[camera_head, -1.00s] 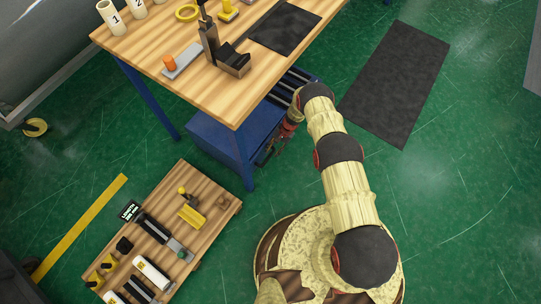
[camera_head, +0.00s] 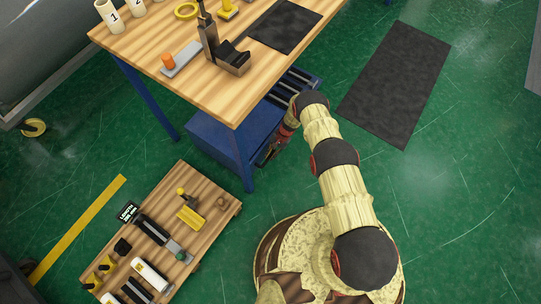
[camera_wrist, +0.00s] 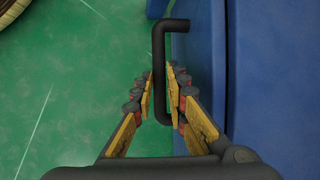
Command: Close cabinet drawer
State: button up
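The blue cabinet (camera_head: 212,143) stands under the wooden table. A drawer (camera_head: 312,82) juts out past the table's right edge, with dark strips showing inside. In the wrist view, a black bar handle (camera_wrist: 158,70) stands out from a blue front (camera_wrist: 205,70). My gripper (camera_wrist: 160,82) has one finger on each side of this handle, with narrow gaps showing beside the bar. Its fingers are partly apart; firm contact is not visible. In the head view my gripper (camera_head: 270,153) is small and partly hidden near the cabinet's front.
The table (camera_head: 195,55) overhangs the cabinet, and its blue leg (camera_head: 243,165) stands close to my gripper. A low wooden platform (camera_head: 215,185) with several tools lies at lower left. A dark mat (camera_head: 395,85) lies on open green floor to the right.

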grip_shut()
jog(key=shift+a, duration=0.1)
dwell(0.4)
